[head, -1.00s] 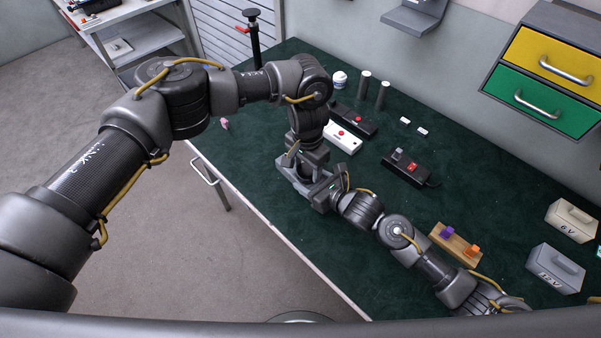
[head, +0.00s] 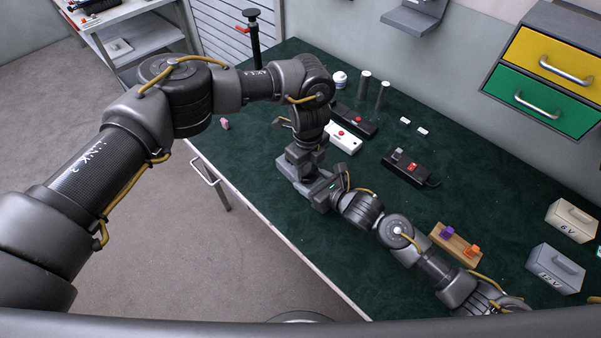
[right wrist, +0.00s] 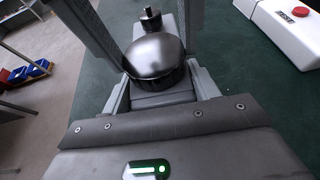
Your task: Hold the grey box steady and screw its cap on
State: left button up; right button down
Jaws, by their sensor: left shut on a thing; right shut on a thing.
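The grey box (right wrist: 173,24) lies lengthwise in the right wrist view, with a small black knob (right wrist: 151,19) at its far end. The cap (right wrist: 156,54), dark, shiny and domed with a ribbed rim, sits over the box's near part; whether its thread is engaged cannot be seen. My left gripper (head: 299,168) comes down from above, its two dark fingers (right wrist: 158,62) shut on the cap's sides. My right gripper (head: 318,192) reaches in from the right, shut on the box below the cap. In the head view the grippers mostly hide box and cap.
A white box with a red button (head: 342,138), a black switch box (head: 407,168) and a wooden block with purple and orange pieces (head: 455,246) lie on the green bench. The bench's front edge runs close to the grippers. Free bench lies right of centre.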

pick_arm(q)
jog(key=m, duration=0.5)
jog(key=shift+w, duration=0.15)
pick_arm(e)
jog(key=shift+s+a, duration=0.1)
pick_arm(q)
jog(key=m, duration=1)
jog(key=shift+d+m, duration=0.1)
jog(key=shift+m, duration=0.3)
jog(key=m, duration=0.6)
jog(key=shift+m, duration=0.3)
jog(key=o, duration=1.1)
jog(key=shift+s, duration=0.25)
jog(key=shift+o, duration=0.2)
notch_tip(320, 180, up, 12)
